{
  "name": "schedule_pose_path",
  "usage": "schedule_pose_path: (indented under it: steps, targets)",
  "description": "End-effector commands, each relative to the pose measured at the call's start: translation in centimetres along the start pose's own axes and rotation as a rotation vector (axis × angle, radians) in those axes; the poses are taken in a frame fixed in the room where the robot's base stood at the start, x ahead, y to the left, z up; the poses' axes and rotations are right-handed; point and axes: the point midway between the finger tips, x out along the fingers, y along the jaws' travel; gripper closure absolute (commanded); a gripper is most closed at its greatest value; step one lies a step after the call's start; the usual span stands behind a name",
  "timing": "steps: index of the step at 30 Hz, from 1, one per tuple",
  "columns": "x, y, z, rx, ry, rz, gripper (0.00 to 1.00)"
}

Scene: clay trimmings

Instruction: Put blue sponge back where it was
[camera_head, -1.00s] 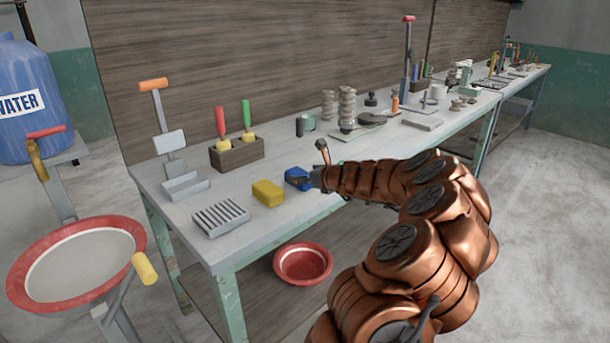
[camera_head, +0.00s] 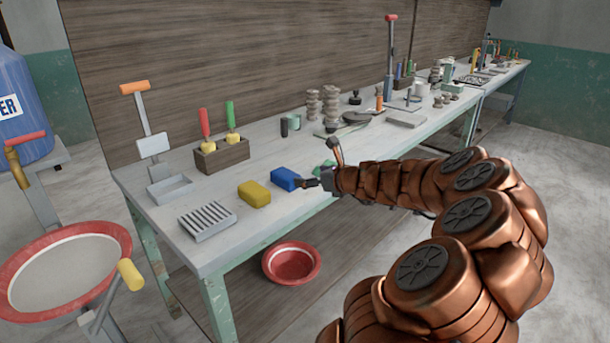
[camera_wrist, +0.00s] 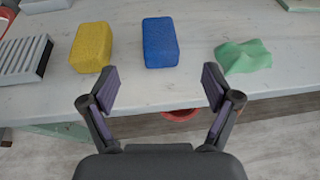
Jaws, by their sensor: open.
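The blue sponge (camera_head: 285,179) lies on the workbench near its front edge, just right of the yellow sponge (camera_head: 254,193). In the wrist view the blue sponge (camera_wrist: 160,42) lies flat beyond the fingertips, between the yellow sponge (camera_wrist: 91,47) and a crumpled green cloth (camera_wrist: 243,56). My gripper (camera_wrist: 158,88) is open and empty, its fingers spread apart and short of the blue sponge, not touching it. In the head view my gripper (camera_head: 318,183) is at the bench's front edge, right of the blue sponge.
A grey slatted rack (camera_head: 207,221) stands left of the yellow sponge. A wooden block with red and green handled tools (camera_head: 222,156) stands behind. A red bowl (camera_head: 291,262) is below the bench. Clay pieces (camera_head: 330,105) and tools stand farther right.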

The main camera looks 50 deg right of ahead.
Motion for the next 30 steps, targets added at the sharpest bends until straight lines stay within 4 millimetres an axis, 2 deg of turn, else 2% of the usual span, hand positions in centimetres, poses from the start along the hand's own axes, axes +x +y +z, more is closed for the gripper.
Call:
schedule_pose_path:
  steps: [6, 14, 17, 20, 23, 24, 26, 27, 30]
  targets:
    - [-1.4, -0.1, 0.1, -0.002, -0.001, -0.003, 0.12]
    - [-1.5, 0.0, 0.1, -0.003, -0.001, 0.000, 0.12]
    - [-1.1, 1.5, 0.6, -0.043, 0.000, 0.030, 0.12]
    - [-0.2, 5.8, 1.8, -0.166, 0.004, 0.118, 0.12]
    - [0.6, 12.8, 2.9, -0.376, 0.010, 0.264, 0.12]
    - [0.5, 16.3, 3.2, -0.478, 0.009, 0.336, 0.12]
    - [0.2, 21.2, 3.1, -0.632, 0.006, 0.446, 0.12]
    - [-0.3, 24.4, 2.8, -0.740, 0.003, 0.520, 0.12]
    - [-2.5, 31.7, 1.3, -1.001, -0.014, 0.707, 0.12]
